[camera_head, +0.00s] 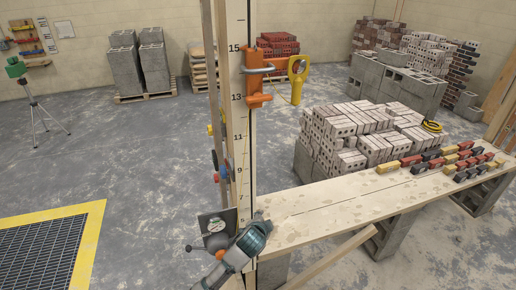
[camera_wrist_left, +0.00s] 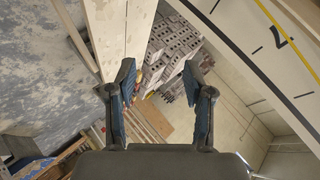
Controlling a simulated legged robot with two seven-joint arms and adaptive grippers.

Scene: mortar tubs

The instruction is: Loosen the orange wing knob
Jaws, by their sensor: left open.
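An orange clamp (camera_head: 254,70) sits high on the white graduated staff (camera_head: 238,130), between the 13 and 15 marks. The orange wing knob (camera_head: 259,100) appears to be the piece at its lower end; its exact outline is small. A grey bar crosses the clamp, and a yellow ring-shaped device (camera_head: 297,78) is beside it on the right. My left gripper (camera_head: 263,217) is low beside the staff, well below the clamp. In the left wrist view its two fingers (camera_wrist_left: 160,85) are apart with nothing between them, and the staff's 7 mark shows at upper right. The knob is outside that view.
A wooden plank (camera_head: 330,203) on grey blocks runs right from the staff, with coloured bricks (camera_head: 440,162) at its far end. A pale brick stack (camera_head: 360,130) stands behind it. A green instrument on a tripod (camera_head: 35,100) is at left. Open floor lies left of the staff.

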